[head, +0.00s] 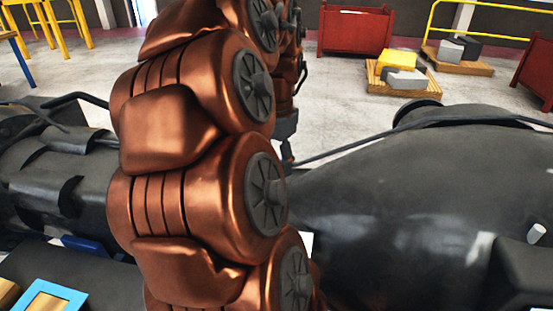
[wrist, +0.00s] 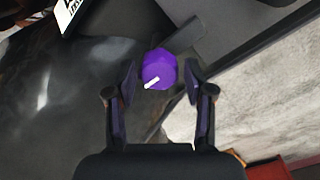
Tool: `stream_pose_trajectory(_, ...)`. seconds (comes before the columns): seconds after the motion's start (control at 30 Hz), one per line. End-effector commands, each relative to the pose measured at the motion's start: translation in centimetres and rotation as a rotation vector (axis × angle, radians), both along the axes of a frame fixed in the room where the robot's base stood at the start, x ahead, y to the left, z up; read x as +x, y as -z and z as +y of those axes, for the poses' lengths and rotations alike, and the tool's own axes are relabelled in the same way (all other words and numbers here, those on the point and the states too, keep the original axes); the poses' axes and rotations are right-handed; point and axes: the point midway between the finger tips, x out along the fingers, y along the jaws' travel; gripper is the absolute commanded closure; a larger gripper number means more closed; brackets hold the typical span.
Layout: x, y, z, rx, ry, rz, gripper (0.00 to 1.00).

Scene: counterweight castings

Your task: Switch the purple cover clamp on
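The purple cover clamp (wrist: 160,66) is a rounded, faceted knob with a white pointer mark, seen in the wrist view on a dark surface. The white mark points to the lower left. My gripper (wrist: 161,84) is open, with one finger on the left of the knob and one on the right. A gap shows between the knob and each finger; I cannot tell how far above it the fingertips are. In the head view my copper arm hides the knob, and only a small part of my gripper (head: 287,152) shows beside the arm.
A large dark casting (head: 420,190) fills the right of the head view. A dark bar (wrist: 200,36) lies close to the knob. A white label (wrist: 80,12) is at upper left. Red bins (head: 355,32) and a pallet with blocks (head: 404,82) stand farther back on open floor.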

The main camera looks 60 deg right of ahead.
Motion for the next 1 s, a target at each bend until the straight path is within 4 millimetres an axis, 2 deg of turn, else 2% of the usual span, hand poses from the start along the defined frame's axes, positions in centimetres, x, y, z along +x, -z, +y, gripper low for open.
stream_pose_trajectory(0.1,0.0,0.0,0.0,0.000,0.000,0.000,0.34)
stream_pose_trajectory(0.37,0.0,0.0,0.0,0.000,-0.001,0.001,0.34)
stream_pose_trajectory(0.53,0.0,-0.7,0.0,0.002,-0.002,0.002,0.34)
stream_pose_trajectory(1.0,0.1,-6.9,0.0,-0.001,-0.002,-0.001,0.34)
